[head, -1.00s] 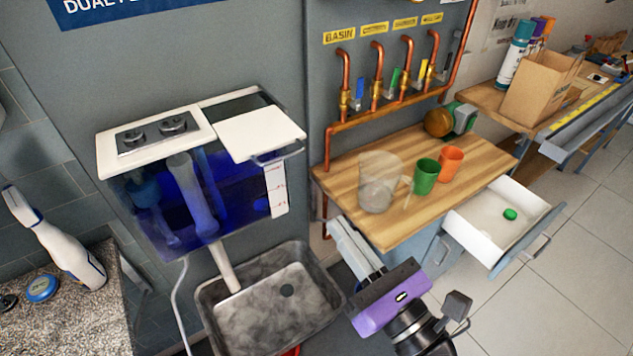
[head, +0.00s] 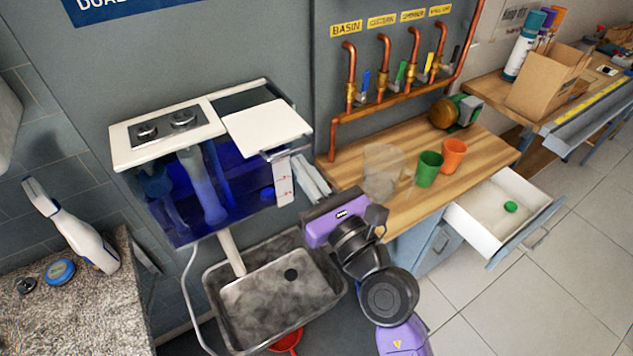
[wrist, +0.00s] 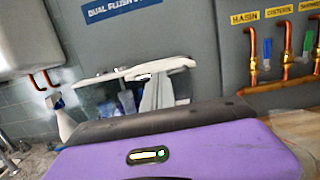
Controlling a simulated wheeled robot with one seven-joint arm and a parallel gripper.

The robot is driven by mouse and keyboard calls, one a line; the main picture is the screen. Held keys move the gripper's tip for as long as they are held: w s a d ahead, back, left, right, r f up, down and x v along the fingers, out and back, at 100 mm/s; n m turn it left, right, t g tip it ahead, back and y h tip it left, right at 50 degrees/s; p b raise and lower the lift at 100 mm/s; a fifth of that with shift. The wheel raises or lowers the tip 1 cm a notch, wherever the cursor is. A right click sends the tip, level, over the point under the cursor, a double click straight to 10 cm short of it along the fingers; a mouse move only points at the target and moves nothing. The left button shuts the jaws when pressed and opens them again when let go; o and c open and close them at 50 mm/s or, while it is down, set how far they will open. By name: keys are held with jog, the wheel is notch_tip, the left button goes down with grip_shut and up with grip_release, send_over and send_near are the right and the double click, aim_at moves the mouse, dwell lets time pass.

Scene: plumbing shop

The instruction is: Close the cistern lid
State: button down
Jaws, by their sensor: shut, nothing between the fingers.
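The cistern (head: 215,195) is a clear-walled tank of blue water on the wall in the head view. A white fixed top with two round buttons (head: 165,128) covers its left part. The white cistern lid (head: 265,130) sits on the right part, pulled forward, with a dark open gap (head: 245,98) behind it. A grey bar handle (head: 288,148) is on its front edge. The lid also shows edge-on in the wrist view (wrist: 165,66). My gripper (head: 300,162) is shut and empty, its fingertips just below and right of the handle; contact cannot be told.
A metal basin (head: 275,295) is below the cistern. To the right, a wooden worktop (head: 350,175) holds a clear beaker (head: 382,172), a green cup (head: 428,170) and an orange cup (head: 453,155). An open drawer (head: 490,225) juts out. Copper pipes (head: 400,98) run above.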

aim_at(276, 133)
jog(key=shift+w+a, duration=0.3)
jog(key=shift+w, duration=0.1)
jog(key=x, duration=0.3)
jog(key=f+x, duration=0.1)
jog(key=x, duration=0.5)
jog(key=shift+w+a+f, duration=0.1)
jog(key=shift+w+f, duration=0.1)
jog(key=shift+w, duration=0.1)
jog(key=shift+r, duration=0.2)
jog(key=shift+w, duration=0.1)
jog(key=shift+f, duration=0.1)
